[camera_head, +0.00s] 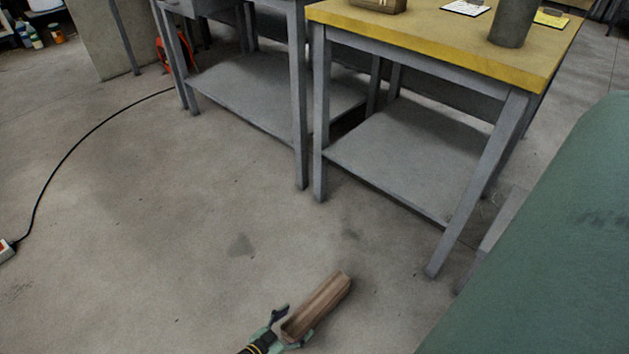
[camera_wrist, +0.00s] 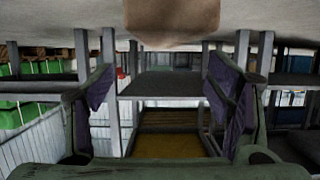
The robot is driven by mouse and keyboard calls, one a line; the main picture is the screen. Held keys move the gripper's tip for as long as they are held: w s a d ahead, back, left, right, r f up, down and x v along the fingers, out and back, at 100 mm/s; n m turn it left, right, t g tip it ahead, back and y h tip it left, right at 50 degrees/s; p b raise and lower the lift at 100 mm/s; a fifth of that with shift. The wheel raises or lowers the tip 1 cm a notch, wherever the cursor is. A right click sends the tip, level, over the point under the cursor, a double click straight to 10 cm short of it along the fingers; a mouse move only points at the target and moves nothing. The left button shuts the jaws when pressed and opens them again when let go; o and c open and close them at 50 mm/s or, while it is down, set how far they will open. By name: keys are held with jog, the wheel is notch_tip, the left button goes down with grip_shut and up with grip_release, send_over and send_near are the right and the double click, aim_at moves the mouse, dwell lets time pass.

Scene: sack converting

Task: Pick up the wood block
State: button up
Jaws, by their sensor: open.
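The wood block (camera_head: 318,306) is a long brown piece at the bottom middle of the head view, low near the concrete floor. In the wrist view, which looks upside down, the near end of the wood block (camera_wrist: 172,18) shows at the top middle. My gripper (camera_head: 290,326) is at the block's lower left end in the head view. In the wrist view, my gripper (camera_wrist: 161,82) has its two dark-padded fingers wide apart, with nothing between the pads. The block shows above the gap, and I cannot tell whether a finger touches it.
A yellow-topped table (camera_head: 430,42) with grey legs and a lower shelf (camera_head: 410,150) stands behind the block. Another grey-legged table (camera_head: 250,90) is to its left. A green surface (camera_head: 560,240) fills the right side. A black cable (camera_head: 75,150) crosses the floor at left. Floor (camera_head: 180,240) left of the block is clear.

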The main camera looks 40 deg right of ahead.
aim_at(317, 302)
jog(key=x, duration=0.4)
jog(key=shift+d+b, duration=0.1)
jog(key=shift+b, duration=0.2)
jog(key=x, duration=0.3)
jog(key=w+b+x, duration=0.1)
jog(key=x, duration=0.1)
jog(key=shift+f, duration=0.15)
jog(key=shift+s, duration=0.1)
grip_shut()
dwell(0.4)
